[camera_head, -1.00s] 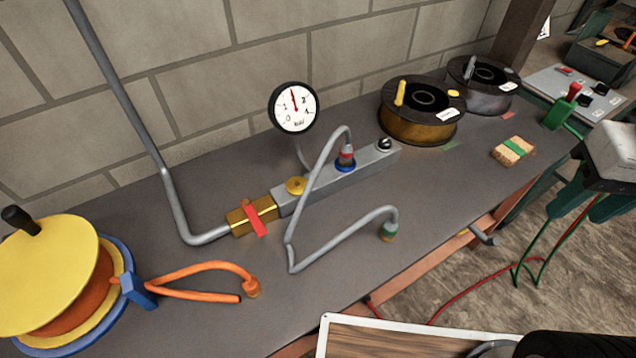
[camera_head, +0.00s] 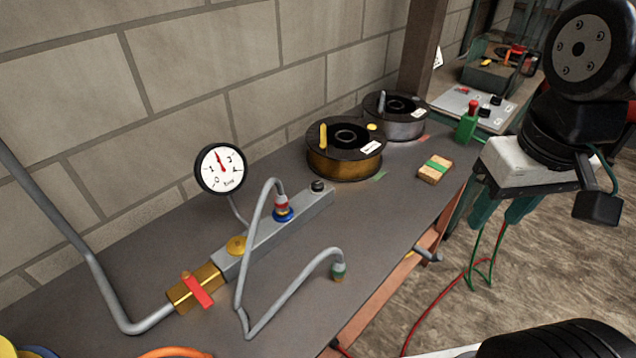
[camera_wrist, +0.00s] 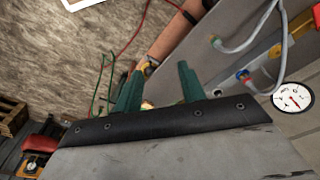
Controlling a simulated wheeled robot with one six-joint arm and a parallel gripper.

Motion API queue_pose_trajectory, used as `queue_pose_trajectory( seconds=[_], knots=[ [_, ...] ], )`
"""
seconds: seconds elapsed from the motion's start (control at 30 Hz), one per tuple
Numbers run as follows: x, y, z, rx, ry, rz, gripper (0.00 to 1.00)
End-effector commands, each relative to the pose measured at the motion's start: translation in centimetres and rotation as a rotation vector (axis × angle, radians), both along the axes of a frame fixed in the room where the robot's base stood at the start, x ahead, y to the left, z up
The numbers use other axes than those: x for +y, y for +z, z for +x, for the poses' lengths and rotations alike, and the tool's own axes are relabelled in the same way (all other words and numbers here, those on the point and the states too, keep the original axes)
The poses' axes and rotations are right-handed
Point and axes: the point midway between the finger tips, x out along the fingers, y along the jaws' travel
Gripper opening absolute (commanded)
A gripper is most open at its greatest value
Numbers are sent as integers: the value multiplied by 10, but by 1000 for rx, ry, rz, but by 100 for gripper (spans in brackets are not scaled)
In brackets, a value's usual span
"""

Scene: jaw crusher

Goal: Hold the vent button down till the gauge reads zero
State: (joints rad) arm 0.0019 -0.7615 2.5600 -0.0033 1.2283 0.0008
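The gauge (camera_head: 220,168) has a white dial and stands above a grey manifold block (camera_head: 290,222) on the bench. Its red needle points nearly straight up, well off the 0 mark. A round yellow button (camera_head: 236,245) sits on the block's near end and a small black knob (camera_head: 318,186) on its far end. I cannot tell by label which is the vent button. My gripper (camera_head: 499,216) hangs beyond the bench's right edge, away from the block. In the wrist view its green fingers (camera_wrist: 160,84) are apart with nothing held between them.
A red-handled brass valve (camera_head: 195,290) joins the pipe to the block. A grey hose (camera_head: 262,225) arches over the block, and another hose end (camera_head: 338,270) lies in front.

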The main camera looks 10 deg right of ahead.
Motion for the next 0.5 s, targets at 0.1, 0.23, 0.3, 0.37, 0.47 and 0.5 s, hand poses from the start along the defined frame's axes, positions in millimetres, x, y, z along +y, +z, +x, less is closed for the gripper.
queue_pose_trajectory(
  seconds=[0.1, 0.23, 0.3, 0.37, 0.47, 0.5],
  knots=[
    [0, 0, 0, 0, 0, 0, 34],
    [0, 0, 0, 0, 0, 0, 0],
    [0, 0, 0, 0, 0, 0, 0],
    [0, 0, 0, 0, 0, 0, 0],
    [0, 0, 0, 0, 0, 0, 0],
    [0, 0, 0, 0, 0, 0, 0]
  ],
)
